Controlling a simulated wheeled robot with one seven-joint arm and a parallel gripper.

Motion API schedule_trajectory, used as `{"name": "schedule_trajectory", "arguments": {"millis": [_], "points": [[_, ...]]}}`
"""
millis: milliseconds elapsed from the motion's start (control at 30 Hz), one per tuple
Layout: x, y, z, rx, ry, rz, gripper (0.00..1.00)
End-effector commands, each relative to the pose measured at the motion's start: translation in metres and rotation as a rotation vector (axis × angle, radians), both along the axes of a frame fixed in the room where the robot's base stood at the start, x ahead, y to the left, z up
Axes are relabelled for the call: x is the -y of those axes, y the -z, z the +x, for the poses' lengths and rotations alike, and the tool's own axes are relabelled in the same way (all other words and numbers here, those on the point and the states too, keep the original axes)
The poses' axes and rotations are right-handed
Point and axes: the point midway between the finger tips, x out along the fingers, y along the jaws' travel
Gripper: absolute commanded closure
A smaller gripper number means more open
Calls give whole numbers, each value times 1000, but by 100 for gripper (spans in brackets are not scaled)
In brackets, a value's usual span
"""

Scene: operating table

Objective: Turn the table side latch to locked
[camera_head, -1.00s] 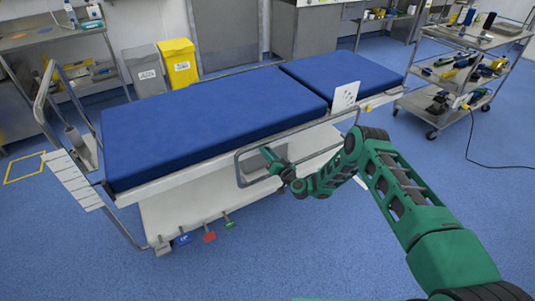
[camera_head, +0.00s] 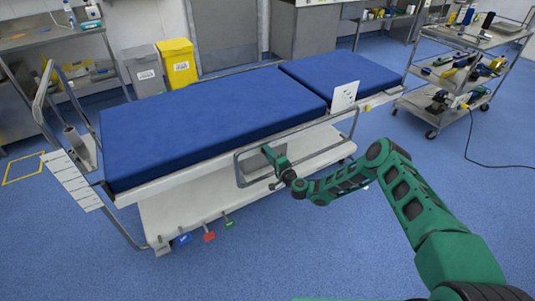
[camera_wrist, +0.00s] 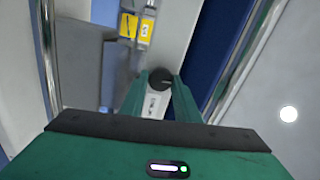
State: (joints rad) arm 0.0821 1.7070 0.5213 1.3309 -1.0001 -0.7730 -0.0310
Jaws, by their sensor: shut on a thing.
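The operating table (camera_head: 130,188) has a blue padded top, a white frame and a metal side rail. My green gripper (camera_head: 272,158) is at the near side of the table, within the loop of the side rail. In the wrist view, the two fingers of my gripper (camera_wrist: 162,92) are shut on a dark round knob, the side latch (camera_wrist: 158,76). A pale plate with small marks shows just below the knob between the fingers. In the head view the latch is hidden by my gripper, and its turn position cannot be told.
The curved side rail (camera_head: 237,168) surrounds my gripper closely. Coloured pedals (camera_head: 209,236) stick out at the table's foot. A white card (camera_head: 345,95) stands at the rail to the right. A loaded trolley (camera_head: 452,75) stands at the far right. The blue floor in front is clear.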

Motion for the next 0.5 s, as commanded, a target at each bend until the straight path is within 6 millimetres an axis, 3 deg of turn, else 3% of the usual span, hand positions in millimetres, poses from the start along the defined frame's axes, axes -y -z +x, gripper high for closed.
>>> {"name": "schedule_trajectory", "arguments": {"millis": [33,500], "points": [[8,2,4,-13,14,15,93],[7,4,3,-73,13,100,93]]}}
